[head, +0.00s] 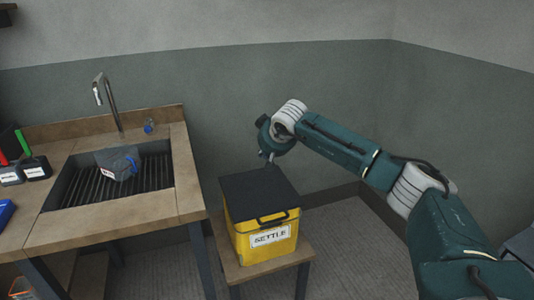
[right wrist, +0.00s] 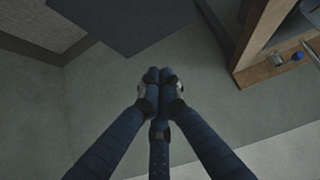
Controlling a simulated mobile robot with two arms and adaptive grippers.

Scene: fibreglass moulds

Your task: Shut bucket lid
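The yellow bucket (head: 261,240) has a white label reading "SETTLE" and stands on a small wooden stand. Its dark lid (head: 257,193) lies over the top and looks down flat; I cannot tell whether it is fully seated. A dark handle shows at the bucket's front. My right gripper (head: 270,159) is just above the lid's back edge; contact cannot be told. In the right wrist view my right gripper (right wrist: 160,76) has its fingertips together with nothing between them, and the dark lid (right wrist: 130,22) shows beyond them. My left gripper is not in view.
The wooden stand (head: 262,268) is barely wider than the bucket. To its left is a wooden sink bench (head: 150,212) with a tap (head: 112,105) and a grey container (head: 116,160) in the basin. The wall is close behind. Carpet floor is clear at right.

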